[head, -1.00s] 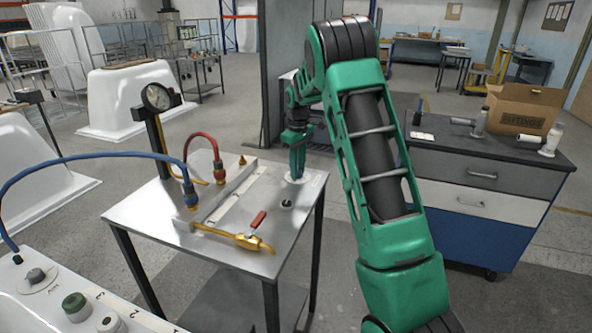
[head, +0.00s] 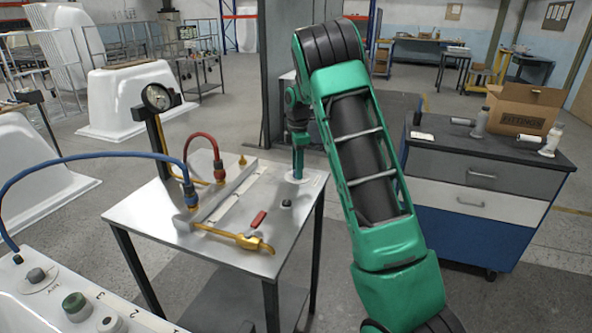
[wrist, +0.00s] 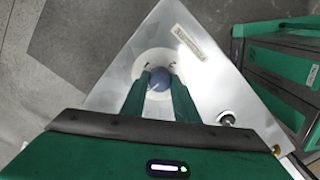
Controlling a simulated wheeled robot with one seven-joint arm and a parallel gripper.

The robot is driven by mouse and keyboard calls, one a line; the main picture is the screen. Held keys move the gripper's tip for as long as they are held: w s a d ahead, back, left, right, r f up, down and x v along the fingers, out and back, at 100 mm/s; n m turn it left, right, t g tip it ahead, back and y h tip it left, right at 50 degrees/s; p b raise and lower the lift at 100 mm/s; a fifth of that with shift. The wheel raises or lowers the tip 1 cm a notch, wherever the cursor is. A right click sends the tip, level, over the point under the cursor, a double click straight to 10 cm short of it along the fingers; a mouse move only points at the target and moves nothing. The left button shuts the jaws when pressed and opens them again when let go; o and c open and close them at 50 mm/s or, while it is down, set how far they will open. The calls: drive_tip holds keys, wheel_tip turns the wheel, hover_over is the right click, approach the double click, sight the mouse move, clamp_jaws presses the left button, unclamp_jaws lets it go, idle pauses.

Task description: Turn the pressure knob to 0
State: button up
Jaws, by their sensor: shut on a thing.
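The knob (wrist: 158,78) is blue and round, on a white round dial plate (wrist: 151,56) near the corner of the metal table (wrist: 205,88). My gripper (wrist: 161,77) is shut on the knob, one finger on each side, seen from above in the wrist view. Small dark marks show on the plate but are too small to read. In the head view my gripper (head: 297,176) points down at the dial plate (head: 316,179), and the knob itself is hidden by the fingers. Which way the knob points cannot be told.
On the table stand a pressure gauge (head: 157,97) on a post, a red hose (head: 202,139), a brass valve with a red lever (head: 258,220) and a small dark knob (head: 286,204). A drawer cabinet (head: 485,180) with a box stands at the right.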

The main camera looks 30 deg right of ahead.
drive_tip(key=shift+w+d+r+n, duration=0.2)
drive_tip(key=shift+n, duration=0.3)
drive_tip(key=o, duration=1)
drive_tip(key=shift+o, duration=0.3)
drive_tip(key=shift+f, duration=0.1)
drive_tip(key=shift+a, duration=0.1)
drive_tip(key=shift+s, duration=0.1)
wheel_tip(320, 180, up, 11)
drive_tip(key=shift+f, duration=0.15)
